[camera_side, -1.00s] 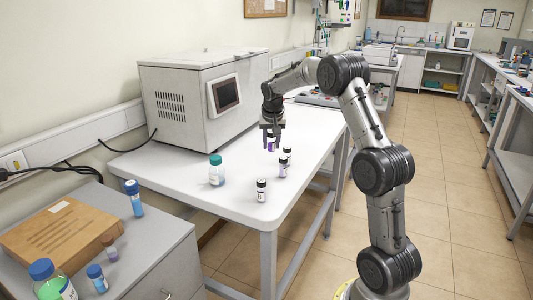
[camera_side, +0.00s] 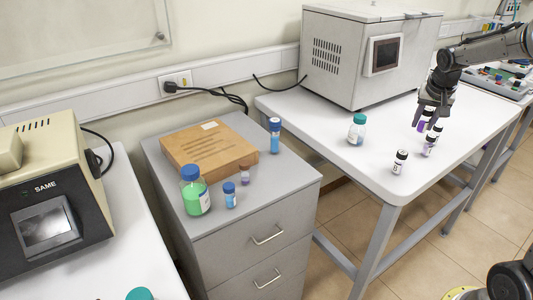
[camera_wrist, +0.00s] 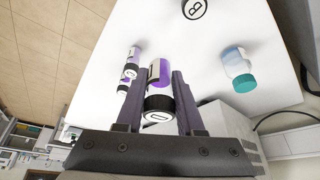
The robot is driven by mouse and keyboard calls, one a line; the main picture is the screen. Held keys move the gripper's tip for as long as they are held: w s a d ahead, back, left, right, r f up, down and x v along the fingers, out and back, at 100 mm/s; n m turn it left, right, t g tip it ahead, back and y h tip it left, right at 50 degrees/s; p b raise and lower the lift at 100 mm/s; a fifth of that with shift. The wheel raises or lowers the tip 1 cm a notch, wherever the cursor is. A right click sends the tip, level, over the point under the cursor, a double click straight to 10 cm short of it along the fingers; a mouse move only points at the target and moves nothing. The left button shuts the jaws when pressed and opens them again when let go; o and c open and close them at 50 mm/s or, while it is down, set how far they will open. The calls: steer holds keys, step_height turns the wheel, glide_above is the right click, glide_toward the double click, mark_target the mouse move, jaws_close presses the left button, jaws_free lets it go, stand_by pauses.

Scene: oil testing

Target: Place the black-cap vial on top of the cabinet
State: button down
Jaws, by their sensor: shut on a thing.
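My gripper (camera_side: 434,104) is shut on a black-cap vial with purple contents (camera_side: 423,122). In the wrist view the vial (camera_wrist: 158,78) sits between the two fingers (camera_wrist: 160,98), its black cap with a white lettered top facing the camera. It is over the white table; the side view does not clearly show any gap below it. The grey cabinet (camera_side: 285,205) with drawers stands left of the table.
The cabinet top holds a cardboard box (camera_side: 208,150), a green bottle (camera_side: 195,192), small vials (camera_side: 230,197) and a blue-cap tube (camera_side: 275,138). Its front right area is clear. A teal-cap jar (camera_side: 357,130) and a large machine (camera_side: 365,55) stand on the white table.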

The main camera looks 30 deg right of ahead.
steer(key=w+a+f+n+t+y, duration=0.1)
steer(key=w+a+n, duration=0.3)
steer(key=a, duration=1)
steer(key=w+a+f+n+t+y, duration=0.1)
steer(key=w+a+f+n, duration=0.15)
steer(key=a, duration=1.15)
steer(key=n, duration=0.1)
glide_toward(289, 170)
steer(key=shift+w+d+f, duration=0.3)
steer(key=shift+w+f, duration=0.05)
steer(key=shift+w, duration=0.15)
steer(key=shift+w+d+f, duration=0.3)
steer(key=shift+w+f, duration=0.05)
steer(key=shift+w, duration=0.15)
steer(key=shift+w+f, duration=0.15)
steer(key=shift+f, duration=0.05)
steer(key=shift+w+f, duration=0.1)
steer(key=shift+f, duration=1.5)
steer(key=shift+f, duration=0.1)
